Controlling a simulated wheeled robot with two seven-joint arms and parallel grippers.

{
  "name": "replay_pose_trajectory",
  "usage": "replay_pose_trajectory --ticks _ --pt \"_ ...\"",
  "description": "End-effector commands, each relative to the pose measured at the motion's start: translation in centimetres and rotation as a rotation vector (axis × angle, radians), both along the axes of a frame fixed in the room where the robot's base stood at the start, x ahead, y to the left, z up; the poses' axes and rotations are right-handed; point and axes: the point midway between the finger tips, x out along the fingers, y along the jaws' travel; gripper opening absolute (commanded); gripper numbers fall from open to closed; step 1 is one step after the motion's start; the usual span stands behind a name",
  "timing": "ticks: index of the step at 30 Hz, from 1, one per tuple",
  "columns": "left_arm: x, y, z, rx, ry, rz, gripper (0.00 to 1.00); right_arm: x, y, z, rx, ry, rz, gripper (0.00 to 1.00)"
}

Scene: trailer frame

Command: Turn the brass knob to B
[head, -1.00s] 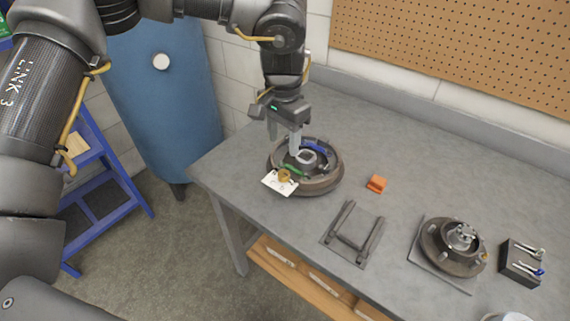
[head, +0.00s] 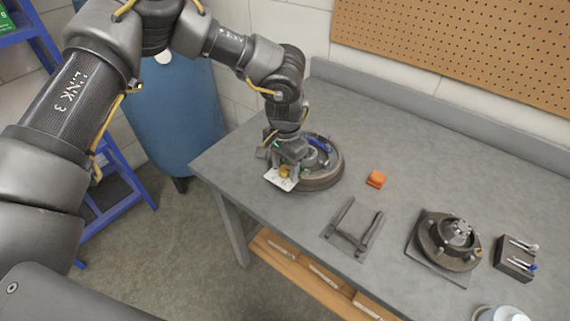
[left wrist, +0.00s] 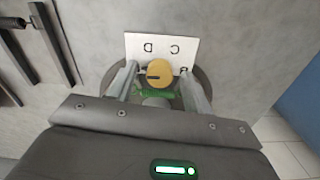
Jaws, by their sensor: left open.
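The brass knob (head: 285,172) sits on a white lettered plate (head: 286,185) at the front left of a round drum (head: 322,183). In the left wrist view the knob (left wrist: 159,73) is round with a dark pointer line toward its left side. The plate (left wrist: 133,42) shows dark letters that look like C and D, and another partly covered near the right finger. My left gripper (left wrist: 159,70) is open, with one finger on each side of the knob and gaps between. In the head view my left gripper (head: 286,168) is down at the knob and partly hides it.
A blue tank (head: 175,110) stands beyond the bench's left end.

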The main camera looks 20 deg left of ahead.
Motion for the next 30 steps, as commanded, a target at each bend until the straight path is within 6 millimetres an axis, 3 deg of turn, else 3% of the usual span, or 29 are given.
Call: replay_pose_trajectory --ticks 1,11,20,30 --pt "-0.01 -0.01 0.01 0.000 0.000 0.000 0.49 -0.06 -0.01 -0.01 0.000 0.001 0.000 0.36" --pt "-0.01 -0.01 0.03 0.000 0.000 0.000 0.06 -0.11 0.00 -0.01 0.000 0.002 0.000 0.36" --pt "-0.01 -0.05 0.02 -0.003 0.002 -0.038 0.06 -0.13 0.00 -0.02 0.000 0.002 0.000 0.36" --pt "0.01 -0.04 0.00 -0.004 0.003 -0.263 0.06 -0.14 0.03 -0.07 0.001 0.002 0.000 0.36"
